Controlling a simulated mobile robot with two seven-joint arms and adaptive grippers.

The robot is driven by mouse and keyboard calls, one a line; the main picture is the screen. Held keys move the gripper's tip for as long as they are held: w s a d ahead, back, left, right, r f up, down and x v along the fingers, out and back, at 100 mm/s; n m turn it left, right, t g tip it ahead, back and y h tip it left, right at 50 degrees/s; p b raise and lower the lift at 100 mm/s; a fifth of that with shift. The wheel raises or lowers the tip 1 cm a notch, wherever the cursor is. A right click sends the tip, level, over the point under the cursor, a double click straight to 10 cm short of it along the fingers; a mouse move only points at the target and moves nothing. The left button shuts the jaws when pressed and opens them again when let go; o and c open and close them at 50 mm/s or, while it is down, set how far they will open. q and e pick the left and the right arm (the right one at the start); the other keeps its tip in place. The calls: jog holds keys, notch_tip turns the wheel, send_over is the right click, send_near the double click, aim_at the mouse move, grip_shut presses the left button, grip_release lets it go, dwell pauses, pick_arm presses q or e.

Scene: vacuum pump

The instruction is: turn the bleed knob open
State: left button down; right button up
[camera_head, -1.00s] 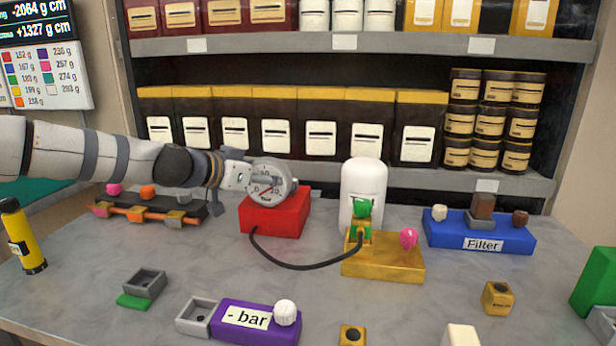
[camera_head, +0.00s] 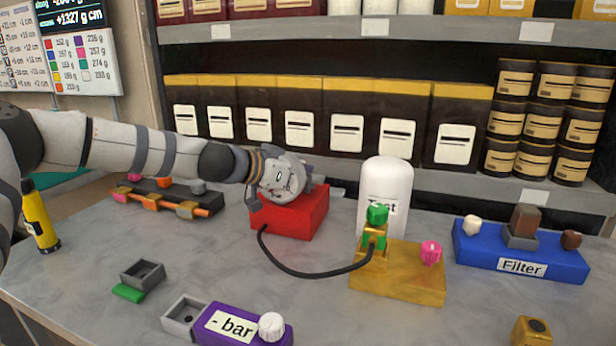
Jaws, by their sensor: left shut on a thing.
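My left gripper (camera_head: 262,178) reaches in from the left and is shut on the round grey dial gauge (camera_head: 284,181) at the red block (camera_head: 290,217). The gauge is tilted, and its face is partly turned from view. A black hose (camera_head: 300,273) runs from the red block to the yellow base (camera_head: 400,281). The base carries a green knob (camera_head: 377,214) on a yellow fitting and a pink knob (camera_head: 431,253). A white knob (camera_head: 271,326) sits on the purple "- bar" block (camera_head: 218,322). I cannot tell which knob is the bleed knob. My right gripper is not in view.
A white canister (camera_head: 388,181) stands behind the yellow base. The blue "Filter" block (camera_head: 480,252) is at the right. A yellow cylinder (camera_head: 40,222) stands far left. Small grey trays (camera_head: 143,273) lie front left. Stocked shelves close off the back.

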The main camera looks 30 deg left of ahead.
pick_arm(q)
jog(key=shift+d+n+y, duration=0.1)
jog(key=shift+n+y, duration=0.2)
jog(key=shift+y, duration=0.1)
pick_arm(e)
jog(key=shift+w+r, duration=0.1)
pick_arm(q)
jog(key=shift+r+n+y, duration=0.1)
jog(key=shift+n+y, duration=0.5)
jog(key=shift+y, duration=0.1)
jog(key=shift+r+n+t+y+p, duration=0.15)
jog(key=shift+n+t+y+p, duration=0.15)
jog(key=shift+n+y+p, duration=0.6)
jog(key=shift+n+y, duration=0.8)
jog(key=shift+y, duration=0.4)
jog(key=shift+n, duration=0.3)
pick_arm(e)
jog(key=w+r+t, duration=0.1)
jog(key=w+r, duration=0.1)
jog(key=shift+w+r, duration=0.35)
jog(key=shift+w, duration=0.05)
pick_arm(q)
jog(key=shift+f+y, duration=0.2)
jog(key=shift+y, duration=0.3)
jog(key=c, duration=1.3)
grip_release()
